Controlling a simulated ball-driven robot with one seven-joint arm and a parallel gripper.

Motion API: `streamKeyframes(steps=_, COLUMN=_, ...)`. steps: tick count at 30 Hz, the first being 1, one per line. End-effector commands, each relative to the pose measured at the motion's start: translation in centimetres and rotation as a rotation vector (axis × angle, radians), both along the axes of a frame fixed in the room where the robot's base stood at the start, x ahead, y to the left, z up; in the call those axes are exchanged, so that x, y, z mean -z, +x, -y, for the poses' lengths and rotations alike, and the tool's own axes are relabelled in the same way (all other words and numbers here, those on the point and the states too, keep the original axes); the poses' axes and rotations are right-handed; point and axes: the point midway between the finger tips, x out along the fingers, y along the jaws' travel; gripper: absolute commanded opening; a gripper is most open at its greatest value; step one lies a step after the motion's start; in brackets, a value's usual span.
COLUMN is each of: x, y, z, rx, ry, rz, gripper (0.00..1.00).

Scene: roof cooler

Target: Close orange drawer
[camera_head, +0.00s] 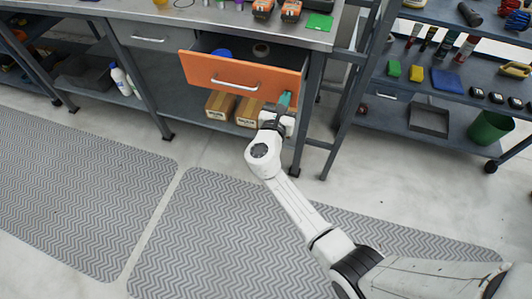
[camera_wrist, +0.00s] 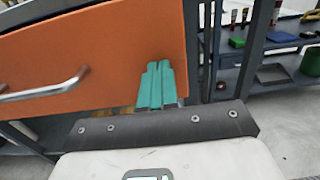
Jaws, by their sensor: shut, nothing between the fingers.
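The orange drawer (camera_head: 240,77) is pulled out from under the metal workbench, with a silver bar handle (camera_head: 235,85) across its front. A blue item (camera_head: 221,54) and a round roll (camera_head: 261,50) lie inside it. My gripper (camera_head: 285,97) has green fingers and is shut, with nothing between them. It is at the lower right corner of the drawer front. In the wrist view the fingertips (camera_wrist: 158,66) overlap the right part of the orange front (camera_wrist: 110,45), right of the handle (camera_wrist: 45,88). I cannot tell whether they touch it.
The workbench leg (camera_head: 308,110) stands just right of my gripper. Cardboard boxes (camera_head: 220,105) sit on the shelf below the drawer. A grey drawer (camera_head: 148,35) is at left. A shelf rack with a green bin (camera_head: 488,128) is at right. Floor mats (camera_head: 220,220) lie in front.

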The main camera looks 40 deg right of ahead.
Motion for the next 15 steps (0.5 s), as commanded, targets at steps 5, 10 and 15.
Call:
streamKeyframes(steps=5, x=0.5, y=2.9, z=4.3, rx=0.006, ry=0.001, rz=0.004, gripper=0.00)
streamKeyframes(steps=10, x=0.5, y=5.3, z=7.5, rx=0.004, ry=0.000, rz=0.004, gripper=0.00)
streamKeyframes(steps=15, x=0.4, y=7.1, z=9.9, rx=0.002, ry=0.000, rz=0.002, gripper=0.00)
